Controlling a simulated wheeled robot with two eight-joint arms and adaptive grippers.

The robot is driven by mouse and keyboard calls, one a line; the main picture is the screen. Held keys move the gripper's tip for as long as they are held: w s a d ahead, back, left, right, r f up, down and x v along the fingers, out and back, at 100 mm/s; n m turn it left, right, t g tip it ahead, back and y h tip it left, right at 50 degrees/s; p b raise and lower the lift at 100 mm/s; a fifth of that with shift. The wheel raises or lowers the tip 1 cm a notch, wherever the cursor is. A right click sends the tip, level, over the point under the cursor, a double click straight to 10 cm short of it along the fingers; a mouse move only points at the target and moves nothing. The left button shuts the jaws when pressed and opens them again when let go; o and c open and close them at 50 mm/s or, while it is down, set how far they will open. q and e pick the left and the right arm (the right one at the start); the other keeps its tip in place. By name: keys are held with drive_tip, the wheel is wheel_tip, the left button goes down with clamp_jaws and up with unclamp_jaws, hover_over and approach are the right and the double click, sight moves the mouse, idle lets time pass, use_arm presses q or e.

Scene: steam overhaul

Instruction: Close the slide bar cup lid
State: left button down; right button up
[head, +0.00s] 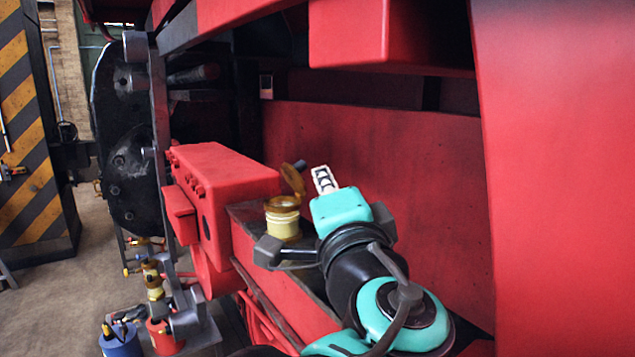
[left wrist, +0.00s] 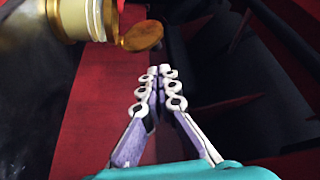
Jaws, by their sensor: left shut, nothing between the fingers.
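The slide bar cup (head: 283,222) is a cream and brass cup standing on the dark top of the slide bar. Its brass lid (head: 293,180) stands open, tilted up above the cup's rim. My left gripper (head: 322,172) is just right of the lid in the head view, apart from it as far as I can tell. In the left wrist view its fingertips (left wrist: 160,70) are together with nothing between them. The cup (left wrist: 78,18) is at the upper left there, and the lid (left wrist: 142,36) sticks out beyond the fingertips. My right gripper is not in view.
A red crosshead block (head: 220,185) stands left of the cup. A red wall (head: 375,150) rises behind my gripper, and a red box-shaped beam (head: 350,35) hangs above. Blue (head: 121,340) and red (head: 166,338) containers are at the lower left.

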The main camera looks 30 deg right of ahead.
sight(300, 178)
use_arm(q)
drive_tip(key=p+x, duration=0.1)
drive_tip(key=x, duration=0.5)
drive_tip(key=shift+f, duration=0.1)
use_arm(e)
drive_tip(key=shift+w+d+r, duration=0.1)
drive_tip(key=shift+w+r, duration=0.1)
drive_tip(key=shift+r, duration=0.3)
use_arm(q)
drive_tip(key=shift+w, duration=0.15)
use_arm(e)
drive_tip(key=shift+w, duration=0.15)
use_arm(q)
drive_tip(key=shift+d, duration=0.15)
